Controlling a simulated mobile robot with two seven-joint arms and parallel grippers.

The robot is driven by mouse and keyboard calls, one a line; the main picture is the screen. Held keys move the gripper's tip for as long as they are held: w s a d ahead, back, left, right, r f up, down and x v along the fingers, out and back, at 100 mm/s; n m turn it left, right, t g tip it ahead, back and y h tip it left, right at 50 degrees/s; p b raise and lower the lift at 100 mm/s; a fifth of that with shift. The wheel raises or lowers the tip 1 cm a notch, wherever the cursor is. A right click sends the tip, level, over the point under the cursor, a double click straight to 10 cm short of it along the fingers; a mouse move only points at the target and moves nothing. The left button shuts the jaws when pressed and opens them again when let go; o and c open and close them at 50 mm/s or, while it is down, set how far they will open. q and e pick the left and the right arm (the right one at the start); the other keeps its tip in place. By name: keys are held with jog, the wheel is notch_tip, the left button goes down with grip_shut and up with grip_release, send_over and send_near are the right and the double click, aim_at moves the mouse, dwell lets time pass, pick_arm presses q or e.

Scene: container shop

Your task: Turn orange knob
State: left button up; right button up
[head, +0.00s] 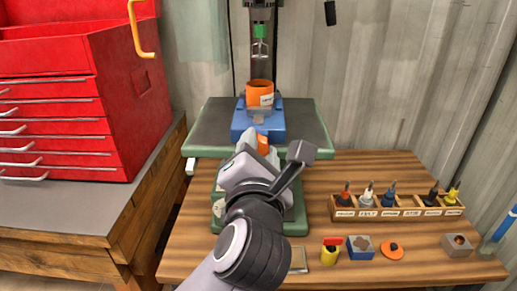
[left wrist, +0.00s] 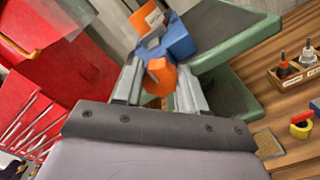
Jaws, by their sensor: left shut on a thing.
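The orange knob (head: 263,145) is mostly hidden behind my left gripper in the head view. In the left wrist view the orange knob (left wrist: 160,76) sits between the two grey fingers. My left gripper (head: 258,153) is shut on it, just in front of the blue vise (head: 270,125) on the drill press table. The vise holds an orange cup-like part (head: 260,94) with a white label. The knob's exact turn angle is hard to tell. My right gripper is not in view.
The green-edged press table (head: 213,127) stands on a wooden bench (head: 400,180). A wooden rack (head: 400,212) holds several bits at right. A yellow part with a red top (head: 331,252) and an orange disc (head: 392,250) lie in front. A red tool chest (head: 120,100) stands at left.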

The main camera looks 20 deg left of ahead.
pick_arm(q)
jog(key=m, duration=0.3)
jog(key=shift+m, duration=0.4)
jog(key=m, duration=0.4)
jog(key=shift+f+m, duration=0.1)
jog(key=shift+m, duration=0.2)
jog(key=m, duration=0.3)
jog(key=shift+m, duration=0.3)
jog(key=m, duration=1.7)
jog(key=shift+a+f+m, duration=0.2)
jog(key=shift+m, duration=0.2)
